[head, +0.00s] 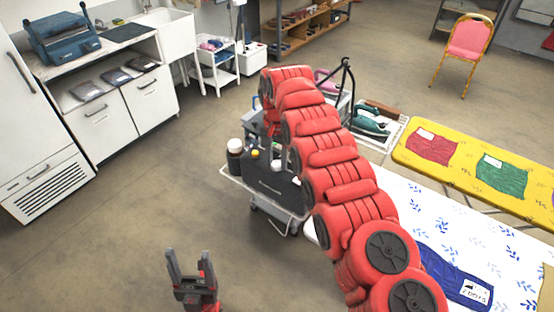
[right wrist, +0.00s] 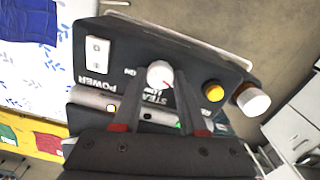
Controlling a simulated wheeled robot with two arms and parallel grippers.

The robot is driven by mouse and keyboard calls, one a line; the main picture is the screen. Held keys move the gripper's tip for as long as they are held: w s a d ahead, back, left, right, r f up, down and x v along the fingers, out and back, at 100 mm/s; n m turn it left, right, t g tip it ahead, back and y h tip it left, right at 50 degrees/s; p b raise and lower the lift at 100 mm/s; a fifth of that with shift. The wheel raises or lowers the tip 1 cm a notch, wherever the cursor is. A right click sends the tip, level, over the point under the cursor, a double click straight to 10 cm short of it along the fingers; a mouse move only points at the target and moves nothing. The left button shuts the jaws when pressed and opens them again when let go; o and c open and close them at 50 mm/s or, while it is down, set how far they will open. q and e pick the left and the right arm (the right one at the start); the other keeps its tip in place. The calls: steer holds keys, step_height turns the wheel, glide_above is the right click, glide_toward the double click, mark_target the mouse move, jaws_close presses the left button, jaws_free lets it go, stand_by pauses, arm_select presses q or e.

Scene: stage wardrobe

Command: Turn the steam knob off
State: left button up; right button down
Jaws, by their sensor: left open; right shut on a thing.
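The steam knob (right wrist: 159,72) is round and white with a small red mark, on a dark control panel (right wrist: 130,48) seen upside down in the right wrist view. My right gripper (right wrist: 161,84) has its two fingers closed on the steam knob. The lettering beside it is partly covered by the fingers; "ON" and "LOW" show. My left gripper (head: 188,262) is open and empty over the floor at the bottom, away from the unit.
A white power switch (right wrist: 97,52) and a yellow cap (right wrist: 213,91) flank the knob. A white-capped bottle (right wrist: 254,100) is close by. A patterned white ironing surface (head: 400,190) lies right of the trolley (head: 238,182). Floor at left is clear.

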mark_target(277, 164)
stand_by(0.3)
steer(key=shift+c, duration=2.2)
jaws_free()
step_height(277, 164, up, 18)
steer(key=p, duration=1.6)
steer(key=shift+f, duration=0.25)
